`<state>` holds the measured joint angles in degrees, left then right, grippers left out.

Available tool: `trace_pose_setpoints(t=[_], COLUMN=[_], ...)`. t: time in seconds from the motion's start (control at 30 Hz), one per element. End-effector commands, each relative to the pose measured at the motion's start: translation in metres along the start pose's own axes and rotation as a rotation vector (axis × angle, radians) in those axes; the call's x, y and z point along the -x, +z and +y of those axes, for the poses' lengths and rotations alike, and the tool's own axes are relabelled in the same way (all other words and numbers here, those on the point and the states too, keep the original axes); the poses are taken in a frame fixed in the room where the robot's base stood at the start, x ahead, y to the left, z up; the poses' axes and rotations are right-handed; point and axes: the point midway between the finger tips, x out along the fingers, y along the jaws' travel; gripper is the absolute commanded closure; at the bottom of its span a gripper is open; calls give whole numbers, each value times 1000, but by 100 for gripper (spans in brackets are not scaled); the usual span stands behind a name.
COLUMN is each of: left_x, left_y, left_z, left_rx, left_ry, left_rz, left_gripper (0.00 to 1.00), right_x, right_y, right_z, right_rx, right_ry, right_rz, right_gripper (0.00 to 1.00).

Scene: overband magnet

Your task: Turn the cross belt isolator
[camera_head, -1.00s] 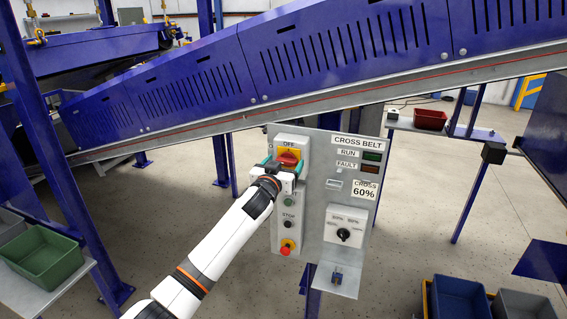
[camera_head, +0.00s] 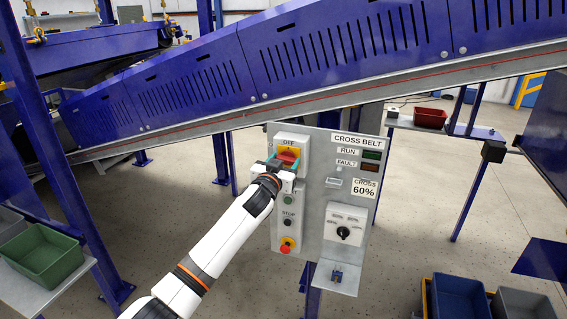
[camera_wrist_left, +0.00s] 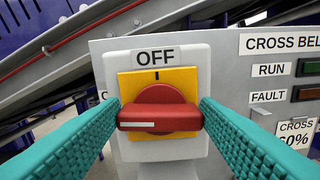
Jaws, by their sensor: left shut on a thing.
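The cross belt isolator (camera_head: 288,157) is a red rotary handle on a yellow plate marked OFF, at the upper left of the grey control panel (camera_head: 320,140). In the left wrist view the red handle (camera_wrist_left: 160,117) lies horizontal, with a white line on its left half. My left gripper (camera_head: 285,164) is at the handle, coming from below and in front. Its teal fingers are shut on the handle's two ends, one at the left and one at the right. My right gripper is not in view.
Below the isolator are push buttons and a red emergency stop (camera_head: 286,246). A black selector knob (camera_head: 343,232) sits to the right, above a small shelf (camera_head: 337,279). A blue conveyor (camera_head: 300,50) slopes behind the panel.

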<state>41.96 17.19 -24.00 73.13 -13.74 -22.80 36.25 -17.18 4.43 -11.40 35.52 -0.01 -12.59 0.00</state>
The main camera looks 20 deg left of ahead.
Motion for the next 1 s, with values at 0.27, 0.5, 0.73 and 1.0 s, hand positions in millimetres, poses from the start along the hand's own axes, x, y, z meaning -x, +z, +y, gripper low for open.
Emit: trace_pose_setpoints(t=[0.27, 0.5, 0.73, 1.0], left_x=[0, 0, 0, 0], left_y=[0, -1, -2, -3], left_z=[-1, -2, -3, -4], left_rx=[-217, -446, -665, -922], left_ry=[0, 0, 0, -1], left_rz=[2, 3, 3, 3], left_gripper=[66, 66, 66, 66], right_x=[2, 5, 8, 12], right_y=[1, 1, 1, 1], right_z=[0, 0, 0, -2], right_rx=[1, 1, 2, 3], right_ry=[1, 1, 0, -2], right_rz=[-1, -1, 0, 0], right_gripper=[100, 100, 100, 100])
